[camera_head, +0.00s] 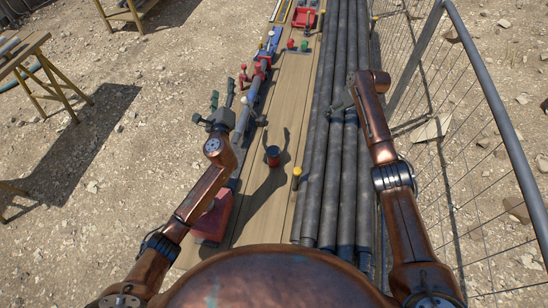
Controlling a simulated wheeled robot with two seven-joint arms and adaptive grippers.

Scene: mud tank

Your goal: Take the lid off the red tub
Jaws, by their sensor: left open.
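Long grey pipes (325,170) lie along the right of the planks (283,190), beside a wire mesh fence (455,130). Red and blue fittings (262,66) line the left edge. A red tray (303,18) lies at the far end.

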